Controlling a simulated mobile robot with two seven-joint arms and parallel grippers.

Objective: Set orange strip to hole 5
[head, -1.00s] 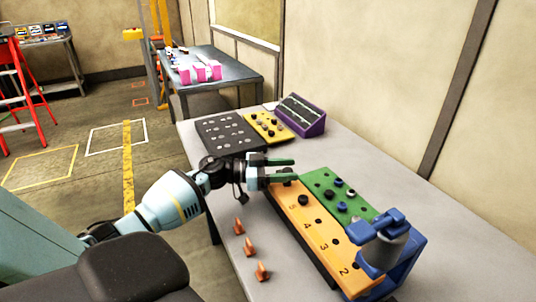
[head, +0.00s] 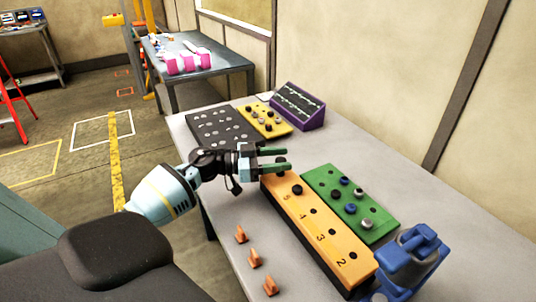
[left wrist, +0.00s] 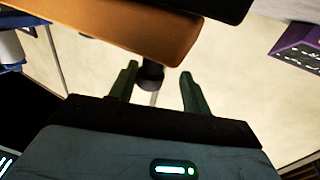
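The orange strip (head: 309,222) lies lengthwise on the table, with numbers 5 to 2 readable. Beside the 5 a black knob (head: 297,190) sits in the strip; the holes beside 4, 3 and 2 look empty. The orange strip (left wrist: 130,28) also shows there. My right gripper is not in view.
A green board (head: 340,190) with several knobs lies right of the strip. A blue fixture (head: 410,255) stands at its near end. Several orange pieces (head: 255,258) stand to the left. A black board (head: 220,128), yellow board (head: 264,120) and purple box (head: 299,106) lie beyond.

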